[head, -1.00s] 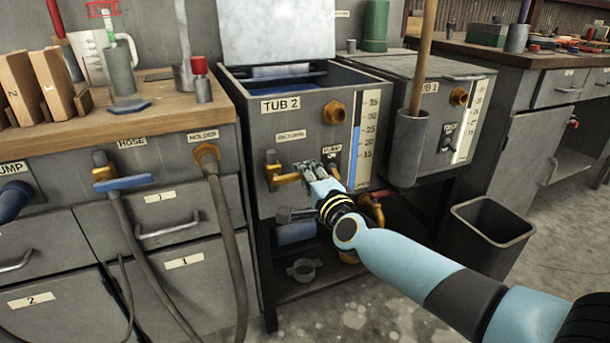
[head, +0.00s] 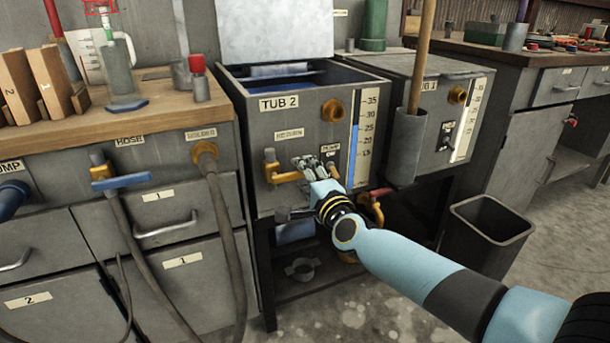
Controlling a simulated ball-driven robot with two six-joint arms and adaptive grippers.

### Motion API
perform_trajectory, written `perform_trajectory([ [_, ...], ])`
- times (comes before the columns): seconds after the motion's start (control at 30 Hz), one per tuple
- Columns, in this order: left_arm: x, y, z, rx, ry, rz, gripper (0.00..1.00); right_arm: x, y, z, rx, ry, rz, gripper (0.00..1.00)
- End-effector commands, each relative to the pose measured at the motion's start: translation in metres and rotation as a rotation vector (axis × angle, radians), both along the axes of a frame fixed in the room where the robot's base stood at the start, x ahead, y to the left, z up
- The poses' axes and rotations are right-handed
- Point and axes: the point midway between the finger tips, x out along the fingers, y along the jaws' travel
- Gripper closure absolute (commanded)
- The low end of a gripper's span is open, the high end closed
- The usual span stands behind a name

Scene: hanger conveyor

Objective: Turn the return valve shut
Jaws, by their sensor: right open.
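The return valve (head: 272,169) is a brass fitting on the front of the grey tub (head: 296,128) marked TUB 2, below a small label. Its yellow-orange lever (head: 286,178) points right, roughly level. My right gripper (head: 303,163) is open at the right end of the lever, in front of the tub. Whether its fingers touch the lever, I cannot tell. The gripper and wrist cover part of the tub front beside the pump switch (head: 330,168). My left gripper is out of view.
A brass outlet (head: 333,110) and a level scale (head: 363,130) are on the tub front. A red-handled valve (head: 374,197) sits below. A holder with a wooden pole (head: 421,60) and a bin (head: 487,232) stand to the right. A blue-handled hose valve (head: 122,182) is at left.

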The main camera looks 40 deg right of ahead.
Motion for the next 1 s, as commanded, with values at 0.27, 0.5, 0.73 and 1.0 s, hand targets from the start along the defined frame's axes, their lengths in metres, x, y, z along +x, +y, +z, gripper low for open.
perform_trajectory([
  [0.27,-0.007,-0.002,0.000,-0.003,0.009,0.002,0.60,-0.014,0.003,0.000,0.001,-0.001,0.000,0.60],
  [0.5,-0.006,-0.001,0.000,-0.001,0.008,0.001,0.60,-0.066,0.016,0.000,-0.001,0.002,0.000,0.60],
  [0.73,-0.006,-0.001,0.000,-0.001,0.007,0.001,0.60,-0.105,0.025,0.000,0.000,0.001,0.000,0.60],
  [1.0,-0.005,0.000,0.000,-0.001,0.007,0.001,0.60,-0.117,0.028,0.001,0.000,-0.001,0.000,0.60],
])
